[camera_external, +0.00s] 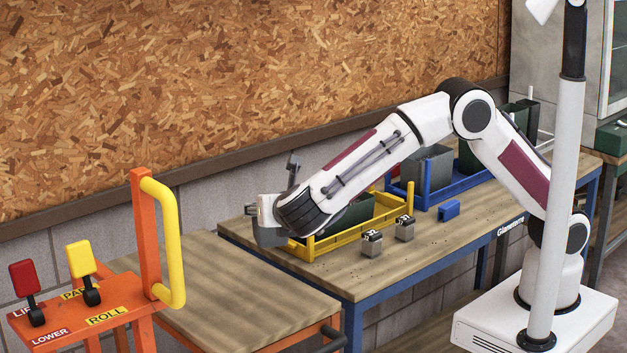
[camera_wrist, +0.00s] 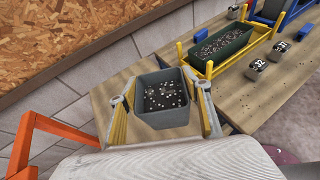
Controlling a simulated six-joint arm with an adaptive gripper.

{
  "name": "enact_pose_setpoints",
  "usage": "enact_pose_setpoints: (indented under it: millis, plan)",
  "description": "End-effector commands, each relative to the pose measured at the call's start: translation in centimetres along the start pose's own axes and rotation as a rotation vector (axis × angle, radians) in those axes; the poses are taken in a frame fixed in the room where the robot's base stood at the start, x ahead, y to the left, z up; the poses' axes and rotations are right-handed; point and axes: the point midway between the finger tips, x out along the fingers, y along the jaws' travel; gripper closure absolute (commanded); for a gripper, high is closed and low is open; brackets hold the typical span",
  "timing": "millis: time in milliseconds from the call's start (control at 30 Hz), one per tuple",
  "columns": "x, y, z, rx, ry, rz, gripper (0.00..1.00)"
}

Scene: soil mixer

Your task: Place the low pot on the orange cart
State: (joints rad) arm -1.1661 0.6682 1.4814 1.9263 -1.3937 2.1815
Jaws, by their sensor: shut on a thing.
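The low pot (camera_wrist: 160,84) is a dark grey-green square container with soil and white specks inside. My gripper (camera_wrist: 162,112) is shut on it, with one finger at each side. In the external view my gripper (camera_external: 267,212) points down, with the pot's dark side (camera_external: 268,238) partly showing below it. The orange cart (camera_external: 225,285) has a wooden top and an orange frame. The pot is in the air near the line between the cart and the workbench; the wrist view shows the cart's wood (camera_wrist: 105,95) beside it. Its exact height is unclear.
The blue-framed workbench (camera_external: 385,270) adjoins the cart. It bears a yellow tray (camera_external: 325,243) with a long green planter (camera_wrist: 222,44), a blue tray (camera_external: 450,188) and small numbered weights (camera_external: 372,243). The cart's orange post and yellow handle (camera_external: 172,240) rise at left. The cart top is clear.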

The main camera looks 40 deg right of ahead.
Motion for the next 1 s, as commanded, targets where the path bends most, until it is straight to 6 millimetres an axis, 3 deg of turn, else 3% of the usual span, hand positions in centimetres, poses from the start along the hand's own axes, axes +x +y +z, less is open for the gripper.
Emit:
enact_pose_setpoints:
  millis: [200, 767, 1000]
  plan:
    - [0.3, 1.3, -3.5, -0.035, 0.003, 0.076, 0.74]
    - [0.3, 1.9, -4.0, -0.036, 0.003, 0.082, 0.74]
    - [1.2, 1.7, -6.1, -0.039, 0.003, 0.081, 0.74]
